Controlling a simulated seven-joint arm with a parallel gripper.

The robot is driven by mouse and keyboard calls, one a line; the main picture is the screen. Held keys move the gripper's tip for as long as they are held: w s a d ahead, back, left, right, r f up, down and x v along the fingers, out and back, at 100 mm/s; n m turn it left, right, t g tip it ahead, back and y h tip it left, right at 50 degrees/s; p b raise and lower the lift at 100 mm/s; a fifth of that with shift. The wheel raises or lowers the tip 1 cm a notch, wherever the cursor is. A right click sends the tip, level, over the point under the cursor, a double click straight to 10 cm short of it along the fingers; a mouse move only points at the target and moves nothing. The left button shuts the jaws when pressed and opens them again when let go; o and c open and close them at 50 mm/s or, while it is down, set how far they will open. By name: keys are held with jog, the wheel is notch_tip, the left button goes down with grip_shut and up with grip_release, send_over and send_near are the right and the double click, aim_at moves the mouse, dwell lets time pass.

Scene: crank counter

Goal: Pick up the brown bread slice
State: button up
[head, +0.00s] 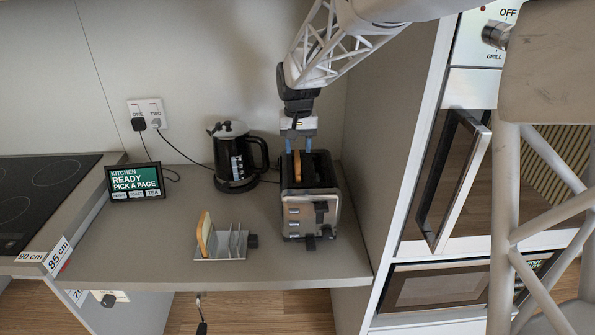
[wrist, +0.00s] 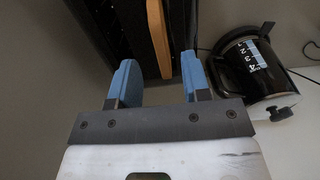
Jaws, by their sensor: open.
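A brown bread slice (head: 297,166) stands on edge in a slot of the toaster (head: 296,213), its top showing. In the wrist view the brown slice (wrist: 158,38) appears edge-on, between and beyond the blue fingertips. My gripper (head: 298,149) points down over the toaster, open. In the wrist view its two blue fingers (wrist: 158,72) are spread, one on each side of the slice's line, with a gap on both sides. The lower part of the slice is hidden in the toaster. A second, paler slice (head: 204,236) stands in the metal rack (head: 222,255).
A black kettle (head: 236,180) stands left of the toaster and also shows in the wrist view (wrist: 253,75). A small screen (head: 135,183) and a hob (head: 40,185) are further left. A tall cabinet wall (head: 385,150) stands close on the right. Counter is free around the rack.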

aim_at(298, 157)
jog(key=shift+f, duration=0.1)
jog(key=shift+f, duration=2.55)
jog(key=shift+c, duration=0.4)
grip_shut()
